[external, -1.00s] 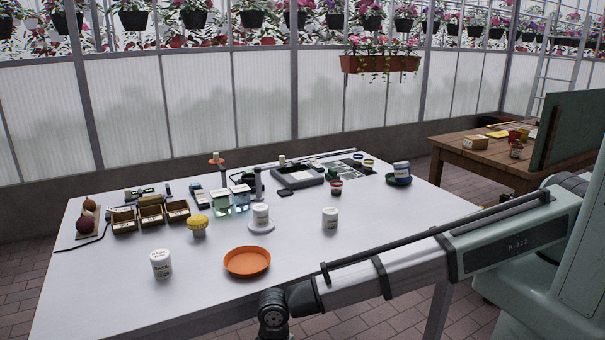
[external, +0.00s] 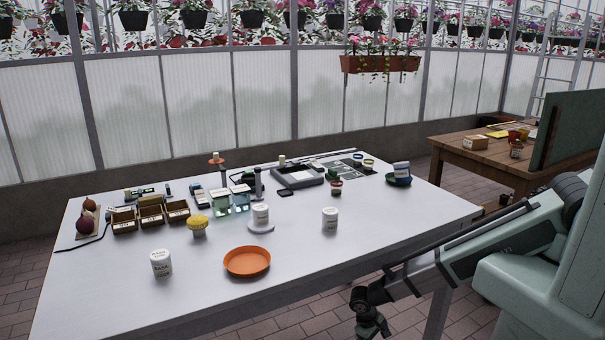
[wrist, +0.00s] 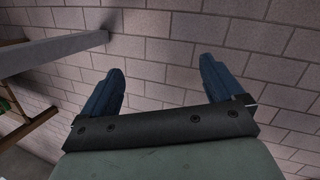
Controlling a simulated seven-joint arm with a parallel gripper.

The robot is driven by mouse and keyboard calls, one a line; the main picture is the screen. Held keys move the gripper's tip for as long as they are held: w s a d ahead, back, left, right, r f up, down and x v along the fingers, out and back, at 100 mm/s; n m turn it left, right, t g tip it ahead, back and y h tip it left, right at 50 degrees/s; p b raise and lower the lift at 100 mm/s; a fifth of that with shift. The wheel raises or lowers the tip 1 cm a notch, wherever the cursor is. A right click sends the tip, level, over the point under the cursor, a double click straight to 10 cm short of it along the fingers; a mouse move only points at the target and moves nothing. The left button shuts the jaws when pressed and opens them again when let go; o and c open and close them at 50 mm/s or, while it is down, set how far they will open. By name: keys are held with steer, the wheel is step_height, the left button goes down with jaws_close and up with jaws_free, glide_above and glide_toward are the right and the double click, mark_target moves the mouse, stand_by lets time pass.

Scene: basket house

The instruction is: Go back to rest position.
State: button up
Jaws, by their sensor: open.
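My gripper (wrist: 160,88) shows in the wrist view with its two blue fingers spread wide apart and nothing between them. It points at the brick-paved floor. In the external view my arm is folded back toward its base at the right, and its wrist end hangs low beside the near right edge of the white table (external: 330,262). The fingers themselves are not clear in the external view. The gripper is clear of the table and touches none of the objects on it.
The table holds an orange dish (external: 247,261), several white jars, including one at the front left (external: 161,263), a yellow-topped cup (external: 197,227) and small wooden boxes (external: 150,215). A table leg (external: 437,312) stands close to my arm. A wooden table (external: 475,147) is behind.

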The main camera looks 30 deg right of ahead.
steer(key=s+d+m+g, duration=0.1)
steer(key=s+d+g, duration=0.15)
steer(key=d, duration=2.15)
steer(key=s+d+r+g+y, duration=0.1)
steer(key=s+d, duration=0.1)
steer(key=s, duration=0.3)
steer(key=s+d+r+m+g+y, duration=0.1)
steer(key=s+d+y, duration=0.1)
steer(key=s, duration=0.2)
steer(key=shift+s+r+m, duration=0.25)
steer(key=shift+s+m, duration=0.05)
steer(key=shift+s, duration=0.1)
steer(key=shift+o, duration=0.2)
steer(key=shift+g, duration=0.25)
